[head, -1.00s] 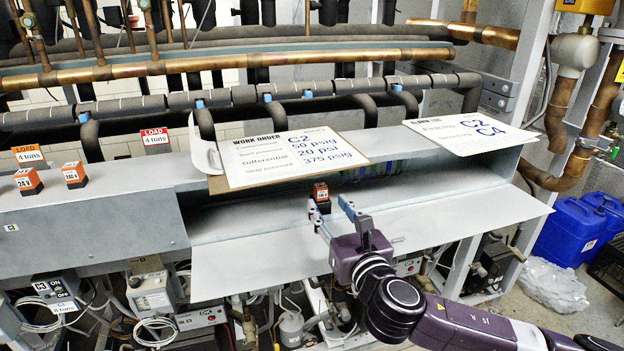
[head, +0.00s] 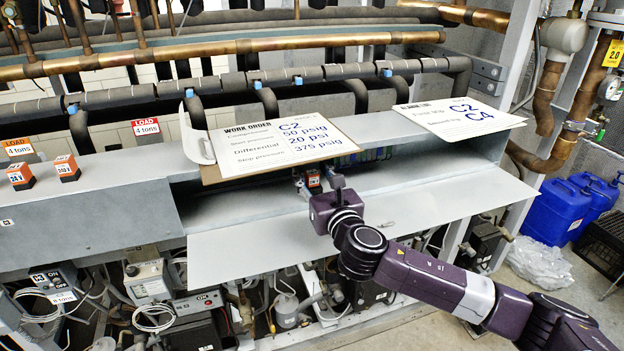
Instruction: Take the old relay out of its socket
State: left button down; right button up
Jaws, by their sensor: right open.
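The old relay (head: 313,179), small with an orange label, stands in the open compartment of the grey box, under the edge of the work order board. My right gripper (head: 317,182) is open. Its fingers reach into the compartment, one on each side of the relay. I cannot tell whether either finger touches it. The socket under the relay is hidden by my gripper. Two more orange and black relays, one marked 24 V (head: 20,176) and one (head: 67,168) beside it, stand on top of the box at the left. My left gripper is not in view.
The work order board (head: 275,146) overhangs the compartment, and a second white sign (head: 457,120) lies to its right. The grey flap (head: 430,210) in front is mostly clear. Pipes run behind. Blue canisters (head: 560,212) stand on the floor at the right.

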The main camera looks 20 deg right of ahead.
grip_shut()
dwell(0.3)
